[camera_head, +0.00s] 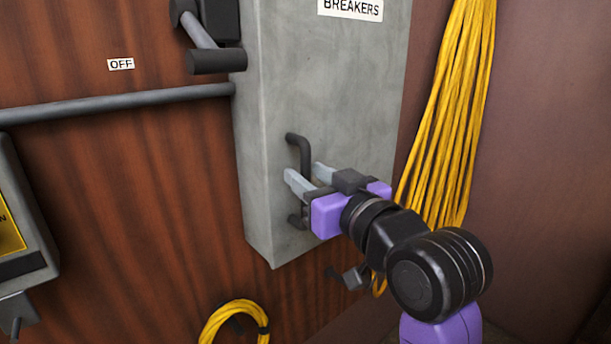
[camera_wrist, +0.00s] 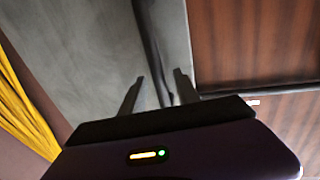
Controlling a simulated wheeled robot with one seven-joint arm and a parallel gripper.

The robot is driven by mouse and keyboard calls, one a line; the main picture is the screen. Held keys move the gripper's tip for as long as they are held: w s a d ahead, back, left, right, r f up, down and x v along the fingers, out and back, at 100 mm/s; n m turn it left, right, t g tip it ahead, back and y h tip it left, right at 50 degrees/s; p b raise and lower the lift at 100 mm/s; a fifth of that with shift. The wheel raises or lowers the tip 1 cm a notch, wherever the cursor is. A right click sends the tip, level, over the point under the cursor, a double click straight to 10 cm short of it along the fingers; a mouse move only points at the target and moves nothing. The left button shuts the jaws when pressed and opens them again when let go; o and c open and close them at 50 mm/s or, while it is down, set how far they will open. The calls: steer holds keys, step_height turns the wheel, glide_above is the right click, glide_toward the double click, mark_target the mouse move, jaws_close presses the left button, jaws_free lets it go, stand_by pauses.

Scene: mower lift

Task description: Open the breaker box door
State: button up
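The grey breaker box (camera_head: 335,95) hangs on the brown wood wall, with a "BREAKERS" label (camera_head: 350,9) near its top. Its door looks shut. A dark bar handle (camera_head: 304,150) stands upright low on the door's left side. My gripper (camera_head: 310,177) is at the handle's middle, its two pale fingers apart, seemingly one on each side of the bar. In the wrist view, the fingers of my gripper (camera_wrist: 158,85) are spread, with a dark strip between them that looks like the handle. Contact with the handle cannot be made out.
A lever switch (camera_head: 215,60) and a grey conduit (camera_head: 120,101) adjoin the box's left side. Yellow cable (camera_head: 455,110) hangs close on the right, and a yellow coil (camera_head: 235,318) sits below. A grey unit (camera_head: 20,215) is at the far left.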

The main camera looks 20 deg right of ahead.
steer(key=shift+w+a, duration=0.1)
steer(key=shift+w, duration=0.65)
jaws_close()
stand_by(0.9)
